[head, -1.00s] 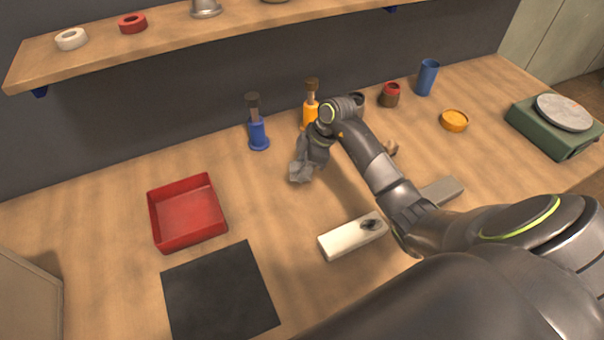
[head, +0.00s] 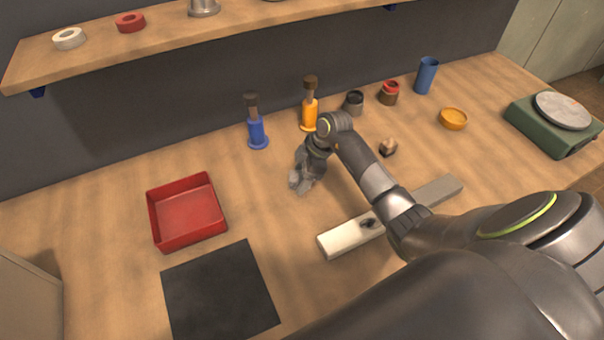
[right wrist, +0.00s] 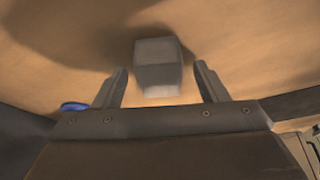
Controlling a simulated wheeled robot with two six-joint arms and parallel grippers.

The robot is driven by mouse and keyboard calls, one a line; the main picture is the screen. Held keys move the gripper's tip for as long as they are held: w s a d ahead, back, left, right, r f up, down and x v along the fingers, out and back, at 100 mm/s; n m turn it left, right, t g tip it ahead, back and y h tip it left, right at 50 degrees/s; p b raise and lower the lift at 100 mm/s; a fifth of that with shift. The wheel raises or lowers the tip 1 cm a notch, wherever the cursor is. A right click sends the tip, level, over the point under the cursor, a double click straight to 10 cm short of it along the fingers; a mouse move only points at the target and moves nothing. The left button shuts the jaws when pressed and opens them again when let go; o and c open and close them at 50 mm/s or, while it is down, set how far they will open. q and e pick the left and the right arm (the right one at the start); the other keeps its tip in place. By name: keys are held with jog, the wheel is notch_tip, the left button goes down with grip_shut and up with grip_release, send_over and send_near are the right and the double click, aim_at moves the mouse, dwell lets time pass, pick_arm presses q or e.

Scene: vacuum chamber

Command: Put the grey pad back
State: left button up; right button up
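The grey pad (right wrist: 158,65) shows in the right wrist view as a small grey block with a paler near face. It lies between the two spread fingers of my right gripper (right wrist: 160,73), with a gap on each side. In the head view my right gripper (head: 303,178) points down over the middle of the table, in front of the orange and blue bottles. There the pad is hard to tell from the grey fingers. My left gripper is not in view.
A blue bottle (head: 257,130) and an orange bottle (head: 310,114) stand behind the gripper. A red tray (head: 188,216) and a black mat (head: 219,292) lie to the left. A white block (head: 345,239) and a grey bar (head: 440,190) lie under my right arm.

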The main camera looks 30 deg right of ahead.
jog(key=shift+r, duration=0.25)
jog(key=b+v, duration=0.1)
jog(key=v, duration=1.1)
jog(key=shift+f, duration=0.15)
